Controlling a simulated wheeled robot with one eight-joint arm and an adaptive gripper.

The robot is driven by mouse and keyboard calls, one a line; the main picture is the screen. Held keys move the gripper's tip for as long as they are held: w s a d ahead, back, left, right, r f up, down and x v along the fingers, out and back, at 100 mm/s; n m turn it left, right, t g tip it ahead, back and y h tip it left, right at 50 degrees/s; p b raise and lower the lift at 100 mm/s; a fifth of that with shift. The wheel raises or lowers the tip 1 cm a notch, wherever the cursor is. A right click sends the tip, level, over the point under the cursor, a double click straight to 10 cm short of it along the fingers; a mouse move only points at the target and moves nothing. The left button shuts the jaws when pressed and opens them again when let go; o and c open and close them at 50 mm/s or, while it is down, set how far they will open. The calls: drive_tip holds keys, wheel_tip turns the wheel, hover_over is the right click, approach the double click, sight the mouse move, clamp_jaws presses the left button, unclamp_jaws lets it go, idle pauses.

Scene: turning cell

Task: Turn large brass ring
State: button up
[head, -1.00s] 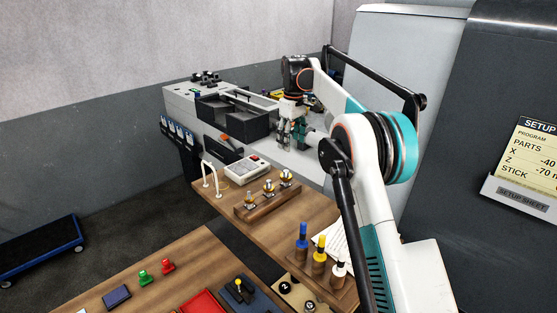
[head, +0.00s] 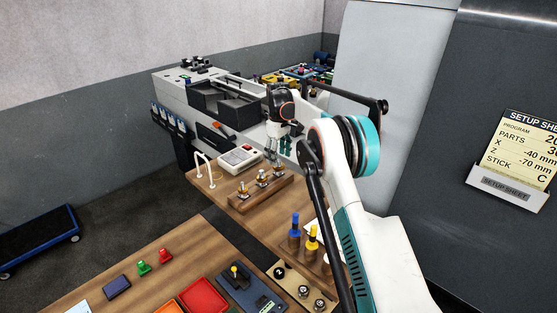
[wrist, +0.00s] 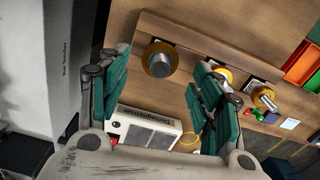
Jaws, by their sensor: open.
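Three brass rings on silver posts stand in a row on a wooden rack (head: 243,203) on the bench. In the wrist view, the ring that looks largest (wrist: 157,67) is at the left end of the row. It lies ahead of my gripper (wrist: 157,80), seen between the spread fingertips and apart from them. A second ring (wrist: 226,75) is partly behind the right finger, and a third (wrist: 262,96) is farther right. In the head view, my gripper (head: 275,155) hangs by the right end of the rack, open and empty.
The grey machine (head: 175,95) is behind; a tall cabinet (head: 385,70) rises at right.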

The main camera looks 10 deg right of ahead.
sight(279, 161)
drive_tip(key=shift+f, duration=1.6)
drive_tip(key=c, duration=1.1)
drive_tip(key=shift+o, duration=0.2)
drive_tip(key=m+b, duration=0.2)
drive_tip(key=shift+f+m+b, duration=0.2)
drive_tip(key=shift+m+b, duration=0.15)
drive_tip(key=shift+m, duration=0.05)
drive_tip(key=m+b, duration=0.1)
drive_tip(key=m, duration=0.1)
drive_tip(key=m+b, duration=0.2)
drive_tip(key=shift+r+m, duration=0.2)
drive_tip(key=shift+m, duration=0.5)
